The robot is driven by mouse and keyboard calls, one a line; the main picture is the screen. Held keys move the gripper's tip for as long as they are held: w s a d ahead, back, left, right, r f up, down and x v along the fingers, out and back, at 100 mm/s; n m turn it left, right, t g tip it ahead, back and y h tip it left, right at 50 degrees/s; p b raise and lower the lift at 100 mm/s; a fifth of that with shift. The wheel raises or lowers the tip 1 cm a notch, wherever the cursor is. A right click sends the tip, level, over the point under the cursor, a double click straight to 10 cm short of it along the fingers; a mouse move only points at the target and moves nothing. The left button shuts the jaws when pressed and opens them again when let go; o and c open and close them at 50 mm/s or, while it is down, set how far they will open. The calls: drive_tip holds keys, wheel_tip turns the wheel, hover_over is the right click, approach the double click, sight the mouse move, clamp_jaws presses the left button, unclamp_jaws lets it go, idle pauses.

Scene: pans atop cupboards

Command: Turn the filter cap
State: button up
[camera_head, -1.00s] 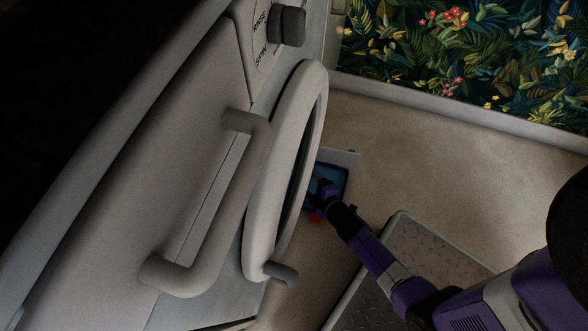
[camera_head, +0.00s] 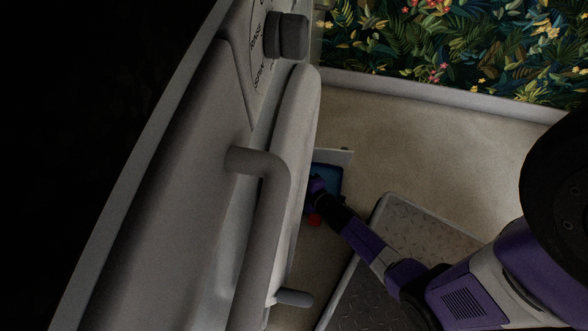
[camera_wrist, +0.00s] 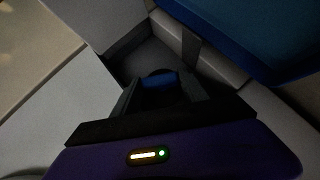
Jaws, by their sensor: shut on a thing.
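The filter cap (camera_wrist: 162,79) shows as a small blue and dark round piece inside a dark recess low on the machine, in the wrist view. My gripper (camera_wrist: 160,90) reaches into that recess, with its two dark fingers on either side of the cap and shut on it. The fingertips are dim, so the exact contact is hard to see. In the head view my gripper (camera_head: 317,190) is small, low beside the washing machine (camera_head: 175,190), and the cap itself is hidden there.
A blue tray or bin (camera_head: 332,178) is by my gripper, and it fills the wrist view's top right (camera_wrist: 255,30). A red thing (camera_head: 314,220) is close by.

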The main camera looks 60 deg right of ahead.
drive_tip(key=shift+r+p, duration=0.2)
drive_tip(key=shift+p, duration=0.55)
drive_tip(key=shift+y+p, duration=0.4)
drive_tip(key=m+g+p, duration=0.1)
drive_tip(key=p, duration=0.2)
drive_tip(key=shift+r+y, duration=0.2)
drive_tip(key=shift+y, duration=0.2)
drive_tip(key=m+g+y+p, duration=0.1)
drive_tip(key=y+p, duration=0.1)
drive_tip(key=p, duration=0.1)
drive_tip(key=shift+d+f, duration=0.1)
drive_tip(key=shift+w+d+f+m+g+y, duration=0.1)
drive_tip(key=shift+d+m+g+y, duration=0.05)
drive_tip(key=shift+m+g+y, duration=0.3)
drive_tip(key=shift+d+f+m+g+y, duration=0.1)
drive_tip(key=shift+m+g+y, duration=0.15)
drive_tip(key=shift+m+y, duration=0.3)
drive_tip(key=shift+d+m+g+y+b, duration=0.1)
drive_tip(key=shift+m+g+y+b, duration=0.3)
drive_tip(key=shift+y+b, duration=0.65)
drive_tip(key=shift+b, duration=0.65)
drive_tip(key=shift+r+y, duration=0.15)
drive_tip(key=shift+y, duration=0.1)
